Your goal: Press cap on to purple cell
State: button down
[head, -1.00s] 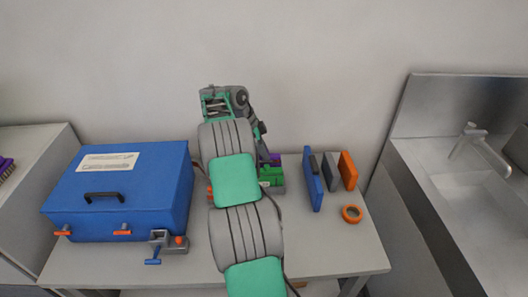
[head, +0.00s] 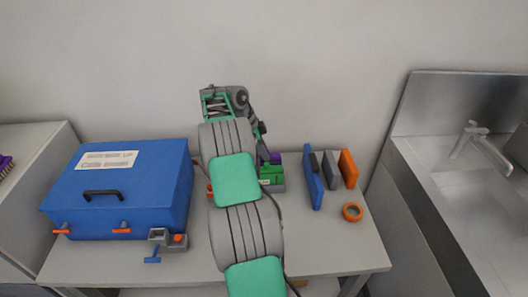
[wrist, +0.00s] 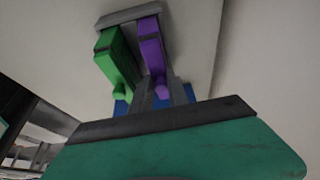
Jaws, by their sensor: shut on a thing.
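The purple cell (head: 276,158) shows beside the green cell (head: 271,174) just right of my arm on the bench. In the wrist view the purple cell (wrist: 151,48) and the green cell (wrist: 115,58) stand side by side in a grey holder (wrist: 122,15). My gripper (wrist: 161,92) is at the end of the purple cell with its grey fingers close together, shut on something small. The held thing is mostly hidden; I cannot make out the cap or whether it touches the cell. In the head view my arm hides the gripper.
A blue case (head: 120,190) fills the bench's left side, with a small grey clamp-like device (head: 166,241) in front. Blue (head: 313,181), grey (head: 331,170) and orange (head: 348,169) upright plates and an orange ring (head: 352,212) stand right. A sink (head: 475,200) lies beyond.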

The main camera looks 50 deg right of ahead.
jog(key=c, duration=0.7)
grip_release()
notch_tip(320, 180, up, 7)
jog(key=p, duration=0.7)
dwell(0.4)
jog(key=shift+c, duration=0.3)
grip_shut()
dwell(0.6)
